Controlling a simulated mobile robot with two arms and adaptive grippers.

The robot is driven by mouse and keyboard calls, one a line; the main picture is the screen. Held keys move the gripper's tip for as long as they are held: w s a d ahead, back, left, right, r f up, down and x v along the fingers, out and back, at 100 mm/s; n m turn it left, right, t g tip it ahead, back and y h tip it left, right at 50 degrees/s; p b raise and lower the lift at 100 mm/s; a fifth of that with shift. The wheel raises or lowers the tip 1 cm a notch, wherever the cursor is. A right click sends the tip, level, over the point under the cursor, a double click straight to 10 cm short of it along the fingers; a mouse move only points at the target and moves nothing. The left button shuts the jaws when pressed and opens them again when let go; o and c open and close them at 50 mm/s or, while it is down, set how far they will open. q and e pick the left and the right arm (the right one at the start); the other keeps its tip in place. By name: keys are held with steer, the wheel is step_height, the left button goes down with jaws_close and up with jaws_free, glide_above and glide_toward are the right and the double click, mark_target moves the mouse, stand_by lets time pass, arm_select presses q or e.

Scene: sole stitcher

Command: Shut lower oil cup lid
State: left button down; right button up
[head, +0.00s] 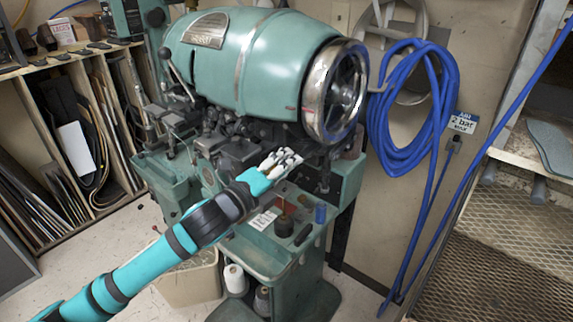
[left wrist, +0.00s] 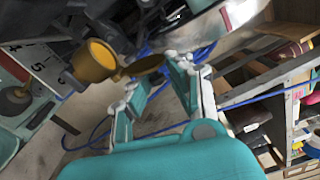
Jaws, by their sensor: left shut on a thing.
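The lower oil cup (left wrist: 97,62) is a round brass-yellow cup in the left wrist view, left of my fingers. Its brass lid (left wrist: 146,65) stands out to the right of the cup's mouth, swung open. My left gripper (left wrist: 158,78) has its white-tipped fingers on either side of the lid and is shut on it. In the head view my left gripper (head: 287,160) is at the front of the green stitcher (head: 245,55), below the wheel; the cup cannot be made out there. My right gripper is not in view.
A steel-rimmed wheel (head: 335,92) is just above my left gripper. Below is a green tray (head: 262,248) with spools. A coiled blue hose (head: 405,110) hangs on the wall at right. A mesh shelf (head: 510,250) stands at far right.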

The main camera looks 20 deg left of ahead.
arm_select(q)
steer(key=shift+f+n, duration=0.25)
steer(key=shift+n, duration=0.05)
steer(key=a+n+p, duration=0.1)
steer(key=n, duration=0.2)
steer(key=n+p, duration=0.2)
steer(key=n, duration=0.1)
steer(key=w+a+n+p, duration=0.1)
steer(key=n, duration=0.2)
steer(key=shift+a+r+p, duration=0.3)
steer(key=shift+r+p, duration=0.05)
steer(key=shift+r, duration=0.05)
steer(key=n, duration=0.2)
steer(key=a+n+p, duration=0.1)
steer(key=n+p, duration=0.1)
steer(key=n, duration=0.1)
steer(key=shift+w+a+f+n, duration=0.1)
steer(key=shift+w+a+n, duration=0.15)
steer(key=shift+a+n, duration=0.05)
steer(key=shift+w+a+f+n+p, duration=0.1)
steer(key=shift+a+n+p, duration=0.15)
steer(key=shift+n, duration=0.9)
steer(key=shift+w+a+n+p, duration=0.15)
steer(key=shift+n+p, duration=0.2)
steer(key=shift+n, duration=0.8)
